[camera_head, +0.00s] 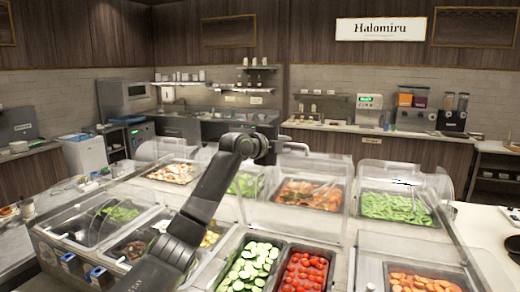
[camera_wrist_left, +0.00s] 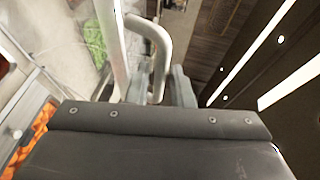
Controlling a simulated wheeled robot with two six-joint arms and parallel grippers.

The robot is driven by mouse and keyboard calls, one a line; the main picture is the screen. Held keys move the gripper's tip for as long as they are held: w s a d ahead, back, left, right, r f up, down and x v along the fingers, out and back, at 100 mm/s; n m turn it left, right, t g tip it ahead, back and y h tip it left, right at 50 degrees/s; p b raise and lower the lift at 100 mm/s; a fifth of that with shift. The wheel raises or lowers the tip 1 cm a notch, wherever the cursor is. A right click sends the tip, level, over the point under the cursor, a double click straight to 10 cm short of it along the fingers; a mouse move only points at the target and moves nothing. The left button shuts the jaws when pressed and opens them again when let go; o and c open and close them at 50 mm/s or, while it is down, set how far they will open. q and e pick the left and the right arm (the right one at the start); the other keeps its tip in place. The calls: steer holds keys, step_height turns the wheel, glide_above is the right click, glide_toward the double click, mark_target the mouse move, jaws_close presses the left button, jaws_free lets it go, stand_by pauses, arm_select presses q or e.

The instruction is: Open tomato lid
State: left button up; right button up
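Cherry tomatoes (camera_head: 303,272) fill a well at the front middle and show uncovered. A clear lid panel (camera_head: 315,226) stands raised behind them, with a pale bar handle (camera_head: 295,146) near its top. My left gripper (camera_head: 274,148) is at this handle. My right gripper is not in view.
Sliced cucumber (camera_head: 250,267) lies left of the tomatoes. A clear lid (camera_head: 420,245) covers an orange food well (camera_head: 422,284) at the right. Other covered wells hold green beans (camera_head: 395,207) and reddish food (camera_head: 310,194). My left arm crosses above the left wells.

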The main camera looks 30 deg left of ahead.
arm_select(q)
steer(key=b+v, duration=0.7)
steer(key=v, duration=0.9)
steer(key=shift+f, duration=0.15)
